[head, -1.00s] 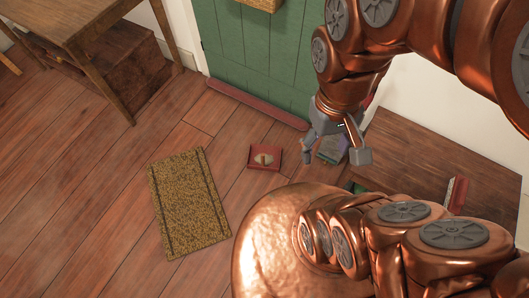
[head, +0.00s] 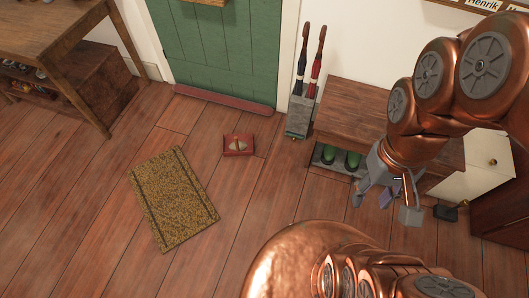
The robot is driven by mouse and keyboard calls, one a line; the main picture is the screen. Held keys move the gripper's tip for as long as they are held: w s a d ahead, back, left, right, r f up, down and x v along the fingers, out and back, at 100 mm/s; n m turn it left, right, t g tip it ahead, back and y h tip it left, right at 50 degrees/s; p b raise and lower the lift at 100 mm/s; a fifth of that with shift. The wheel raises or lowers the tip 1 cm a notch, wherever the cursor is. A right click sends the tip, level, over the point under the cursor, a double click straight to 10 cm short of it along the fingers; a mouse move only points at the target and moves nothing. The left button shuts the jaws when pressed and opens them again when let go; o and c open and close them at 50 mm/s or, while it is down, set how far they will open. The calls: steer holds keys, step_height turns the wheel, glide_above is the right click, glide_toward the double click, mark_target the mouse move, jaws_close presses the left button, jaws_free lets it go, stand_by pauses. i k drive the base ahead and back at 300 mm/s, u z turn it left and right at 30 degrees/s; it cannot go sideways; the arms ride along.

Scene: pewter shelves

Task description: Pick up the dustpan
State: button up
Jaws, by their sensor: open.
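A small, flat red object (head: 239,145) with a tan piece on top lies on the wooden floor, between the mat and the green door. It may be the dustpan, but it is too small to be sure. My gripper (head: 384,206) is open, its fingers pointing down, in front of the wooden bench on the right. It is well to the right of the red object and apart from it. A small purplish shape shows by the fingers; I cannot tell what it is.
A yellow-brown doormat (head: 172,198) lies left of the red object. An umbrella stand (head: 299,117) stands beside the green door (head: 222,50). The bench (head: 350,105) has green boots (head: 340,157) under it. A wooden table (head: 50,30) is at upper left. Floor around the red object is clear.

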mark_target(240, 144)
steer(key=u, duration=0.55)
steer(key=i, duration=0.3)
steer(key=u, duration=0.95)
steer(key=i, duration=0.75)
steer(key=u, duration=0.45)
